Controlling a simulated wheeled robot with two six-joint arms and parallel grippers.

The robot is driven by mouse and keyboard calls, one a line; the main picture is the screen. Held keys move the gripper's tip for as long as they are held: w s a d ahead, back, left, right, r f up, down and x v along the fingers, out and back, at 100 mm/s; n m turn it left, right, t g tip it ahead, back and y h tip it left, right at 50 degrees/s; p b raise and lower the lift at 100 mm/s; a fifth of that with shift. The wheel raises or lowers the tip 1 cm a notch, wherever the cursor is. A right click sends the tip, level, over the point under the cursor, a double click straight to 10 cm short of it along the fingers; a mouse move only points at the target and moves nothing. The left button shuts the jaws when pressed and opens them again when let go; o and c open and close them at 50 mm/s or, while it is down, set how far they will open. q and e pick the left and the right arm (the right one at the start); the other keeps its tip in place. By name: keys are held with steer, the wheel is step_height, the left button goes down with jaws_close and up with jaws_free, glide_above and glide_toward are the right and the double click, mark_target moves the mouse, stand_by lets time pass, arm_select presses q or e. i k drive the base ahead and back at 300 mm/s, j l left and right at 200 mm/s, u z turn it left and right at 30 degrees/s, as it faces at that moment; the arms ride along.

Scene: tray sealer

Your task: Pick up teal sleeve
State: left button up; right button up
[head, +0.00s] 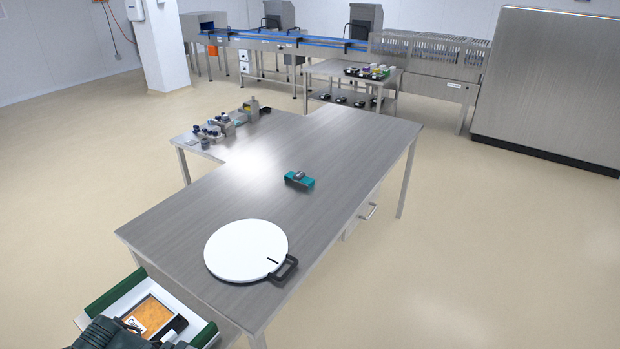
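A small teal sleeve (301,181) lies on the grey worktable, a little right of its middle. A small grey piece sits on or against its top; I cannot tell whether it is part of the sleeve. Nothing of mine is near it. At the bottom left edge, a dark jointed part (103,335) overlaps a green-ended white tray. It looks like my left arm, but its fingertips cannot be made out. My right gripper is not in view.
A white round board (246,250) with a black handle lies on the near part of the worktable (345,150). Small parts and fixtures (222,126) stand at the table's left wing. The white tray (125,299) holds an orange-topped pack (150,315). Tabletop around the sleeve is clear.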

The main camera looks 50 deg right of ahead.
mark_target(300, 176)
steer(key=z, duration=1.7)
steer(key=i+l, duration=0.55)
steer(key=i, duration=0.2)
steer(key=i+l, duration=0.55)
steer(key=i, duration=0.2)
steer(key=i+l, duration=0.55)
steer(key=i, duration=0.2)
steer(key=i+l, duration=0.55)
steer(key=i, duration=0.2)
steer(key=i+l+u, duration=0.25)
steer(key=u, duration=1.15)
